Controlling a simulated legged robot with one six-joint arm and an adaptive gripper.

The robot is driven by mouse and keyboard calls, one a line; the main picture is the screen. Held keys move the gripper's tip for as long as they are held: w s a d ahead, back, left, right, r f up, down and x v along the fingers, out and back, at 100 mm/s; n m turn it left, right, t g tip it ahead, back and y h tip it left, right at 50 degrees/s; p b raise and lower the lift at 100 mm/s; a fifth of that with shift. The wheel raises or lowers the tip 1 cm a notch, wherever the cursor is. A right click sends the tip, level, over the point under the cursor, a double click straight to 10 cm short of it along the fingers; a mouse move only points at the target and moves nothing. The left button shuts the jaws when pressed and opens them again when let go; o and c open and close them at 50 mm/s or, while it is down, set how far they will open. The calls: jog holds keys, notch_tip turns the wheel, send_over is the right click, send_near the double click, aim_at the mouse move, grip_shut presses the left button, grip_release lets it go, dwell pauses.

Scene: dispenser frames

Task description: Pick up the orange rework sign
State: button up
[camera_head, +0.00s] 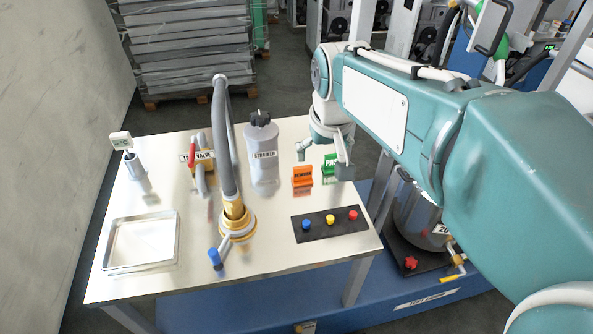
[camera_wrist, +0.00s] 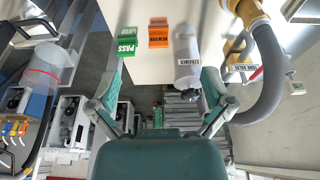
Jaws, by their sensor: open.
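The orange rework sign (camera_head: 302,180) stands upright on the pale tabletop, left of the green PASS sign (camera_head: 330,167). In the wrist view the orange sign (camera_wrist: 158,36) shows near the top centre, with the PASS sign (camera_wrist: 127,42) at its left. My teal gripper (camera_head: 323,160) is open and empty, above the table near the two signs. One fingertip shows just above the orange sign and the other overlaps the right side of the PASS sign in the head view. In the wrist view my gripper's fingers (camera_wrist: 162,82) are spread wide, with the orange sign beyond their tips and apart from them.
A grey strainer bottle (camera_head: 262,155) stands left of the orange sign. A button panel (camera_head: 330,225) lies in front. A brass-based hose (camera_head: 238,225), a valve (camera_head: 197,165) and a metal tray (camera_head: 108,250) are farther left. The tabletop between sign and panel is clear.

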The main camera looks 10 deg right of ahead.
jog(key=w+d+f+g, duration=0.1)
jog(key=w+d+f, duration=0.15)
jog(key=w, duration=0.65)
jog(key=g, duration=0.2)
send_near(303, 166)
jog(key=shift+w+d, duration=0.1)
jog(key=shift+w, duration=0.2)
jog(key=f, duration=0.4)
jog(key=a+f, duration=0.1)
jog(key=f, duration=0.4)
jog(key=d+f, duration=0.1)
jog(key=shift+s+f, duration=0.25)
jog(key=shift+f, duration=0.25)
jog(key=shift+a, duration=0.2)
jog(key=shift+c, duration=1.3)
jog(key=shift+d, duration=0.1)
jog(key=c, duration=0.7)
